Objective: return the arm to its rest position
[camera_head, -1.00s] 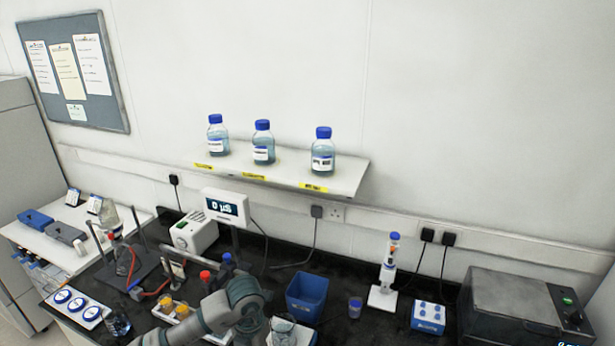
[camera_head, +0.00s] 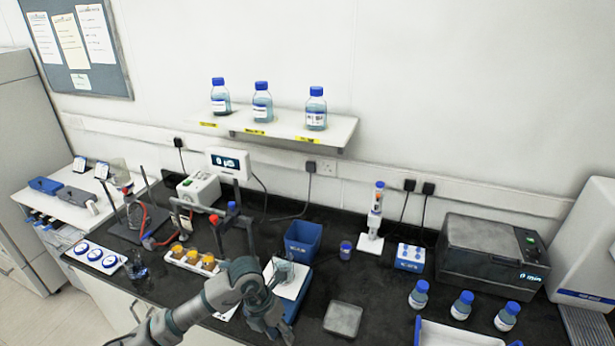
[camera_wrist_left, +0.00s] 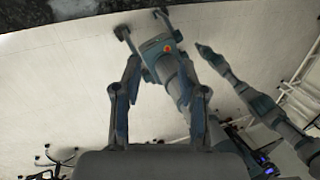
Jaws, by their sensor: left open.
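My left arm comes in from the bottom left in the head view. Its gripper (camera_head: 274,328) hangs over the front of the black bench, at the lower edge of the picture. In the left wrist view the two fingers (camera_wrist_left: 158,115) stand apart, with nothing between them. A glass beaker (camera_head: 284,271) stands on a white plate on a blue-based device, just behind the gripper and partly overlapped by the arm. Other jointed grey limbs of mine show in the left wrist view against the pale floor; I cannot tell whether one ends in my right gripper.
A rack of orange-capped jars (camera_head: 192,259) stands left of the arm. A blue bin (camera_head: 303,240) is behind the beaker. A grey square pad (camera_head: 343,319) lies to the right, with several blue-capped bottles (camera_head: 461,306) farther right. Bench around the pad is clear.

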